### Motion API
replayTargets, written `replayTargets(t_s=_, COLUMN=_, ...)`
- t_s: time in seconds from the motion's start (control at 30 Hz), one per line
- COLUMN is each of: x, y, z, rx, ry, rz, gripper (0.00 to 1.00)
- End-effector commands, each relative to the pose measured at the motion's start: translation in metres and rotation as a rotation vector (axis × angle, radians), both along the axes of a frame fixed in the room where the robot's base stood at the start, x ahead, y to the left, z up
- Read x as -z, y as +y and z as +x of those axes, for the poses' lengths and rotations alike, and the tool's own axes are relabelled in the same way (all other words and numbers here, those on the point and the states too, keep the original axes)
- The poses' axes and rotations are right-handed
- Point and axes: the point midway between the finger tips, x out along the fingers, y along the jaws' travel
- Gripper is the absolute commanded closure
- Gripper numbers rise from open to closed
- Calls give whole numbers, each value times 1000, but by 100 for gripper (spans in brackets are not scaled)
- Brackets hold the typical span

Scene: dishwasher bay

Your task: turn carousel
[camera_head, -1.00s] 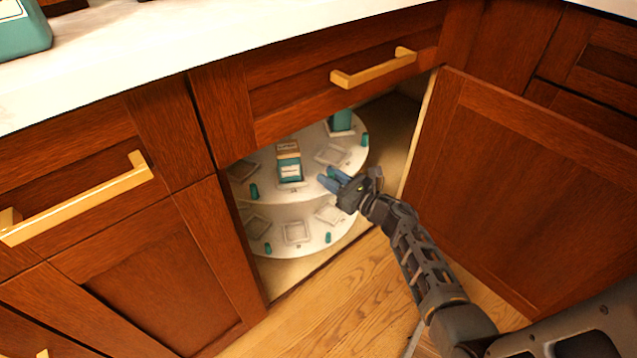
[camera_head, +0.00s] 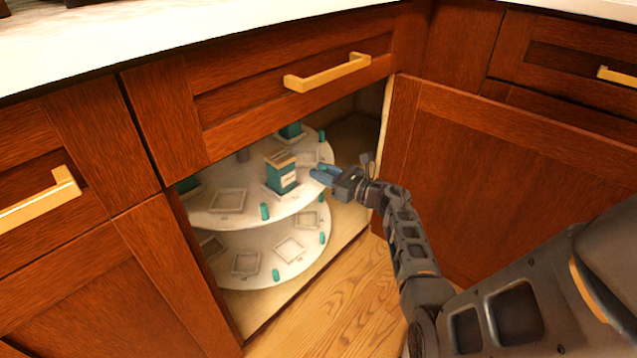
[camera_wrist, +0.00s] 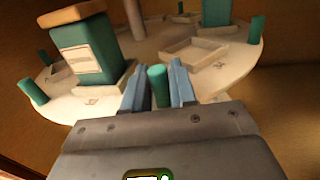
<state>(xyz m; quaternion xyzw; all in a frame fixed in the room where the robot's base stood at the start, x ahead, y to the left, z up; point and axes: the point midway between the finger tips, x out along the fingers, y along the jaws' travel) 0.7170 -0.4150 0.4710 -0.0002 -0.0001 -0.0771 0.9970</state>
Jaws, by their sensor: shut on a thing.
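A white two-tier carousel stands in the open corner cabinet, with an upper tier (camera_head: 240,217) and a lower tier (camera_head: 268,277). Teal pegs stand along the rims of both tiers. My gripper (camera_head: 322,174) is at the right side of the upper tier's rim. In the wrist view its blue fingers (camera_wrist: 159,88) are shut around a teal peg (camera_wrist: 158,84), one finger on each side. A teal box with a tan top (camera_head: 282,174) stands upright on the upper tier, left of my gripper; it also shows in the wrist view (camera_wrist: 85,58).
Square frames (camera_head: 229,201) lie on the tiers. Another teal container (camera_head: 290,131) stands farther back. The open cabinet door (camera_head: 500,180) is close to the right of my arm. The drawer (camera_head: 300,90) with a gold handle (camera_head: 328,73) overhangs the opening.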

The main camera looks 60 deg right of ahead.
Motion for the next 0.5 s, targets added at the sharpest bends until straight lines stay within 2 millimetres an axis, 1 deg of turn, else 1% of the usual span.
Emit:
replayTargets(t_s=0.2, x=1, y=-9, z=1, rx=1, ry=1, rz=1, gripper=100)
replayTargets(t_s=0.5, x=0, y=-12, z=1, rx=1, ry=1, rz=1, gripper=100)
